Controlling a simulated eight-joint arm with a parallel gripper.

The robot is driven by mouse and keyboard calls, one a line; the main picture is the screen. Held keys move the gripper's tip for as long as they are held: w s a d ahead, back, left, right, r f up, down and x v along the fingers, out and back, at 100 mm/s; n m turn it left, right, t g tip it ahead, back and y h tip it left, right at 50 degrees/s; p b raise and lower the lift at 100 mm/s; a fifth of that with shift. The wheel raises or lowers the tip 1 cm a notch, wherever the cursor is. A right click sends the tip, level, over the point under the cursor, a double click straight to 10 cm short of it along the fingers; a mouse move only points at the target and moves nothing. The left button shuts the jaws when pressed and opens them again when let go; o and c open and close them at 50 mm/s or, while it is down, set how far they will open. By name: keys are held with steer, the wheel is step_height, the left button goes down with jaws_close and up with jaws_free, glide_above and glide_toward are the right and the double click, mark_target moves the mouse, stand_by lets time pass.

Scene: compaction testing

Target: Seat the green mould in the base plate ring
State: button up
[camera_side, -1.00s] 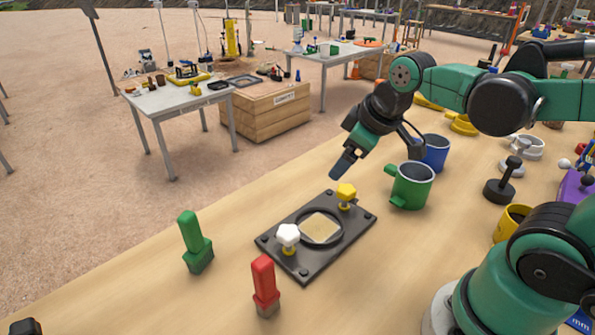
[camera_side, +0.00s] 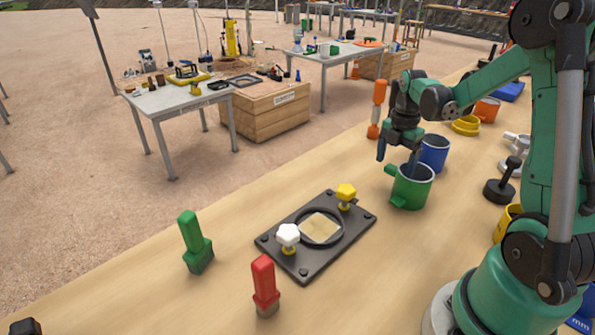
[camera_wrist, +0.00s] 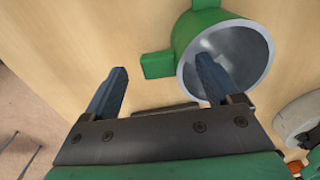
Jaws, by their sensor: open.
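The green mould (camera_side: 411,187) is an open metal-lined cylinder with side lugs, upright on the wooden table, right of the base plate. It also shows in the wrist view (camera_wrist: 190,42). The black base plate (camera_side: 310,262) lies flat; its round ring (camera_side: 338,238) surrounds a pale square and holds no mould. A white knob (camera_side: 288,236) and a yellow knob (camera_side: 346,192) stand on either side of the ring. My gripper (camera_side: 399,162) points down at the mould, open. In the wrist view my gripper (camera_wrist: 160,85) has one finger over the mould's mouth and the other outside it, left of the lug.
A blue mould (camera_side: 435,153) stands just behind the green one. A green-handled tool (camera_side: 193,240) and a red-handled tool (camera_side: 264,285) stand left and front of the plate. A black tamper (camera_side: 500,187) is at the right. The table between plate and green mould is clear.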

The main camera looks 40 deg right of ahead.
steer(key=shift+f, duration=0.95)
jaws_close()
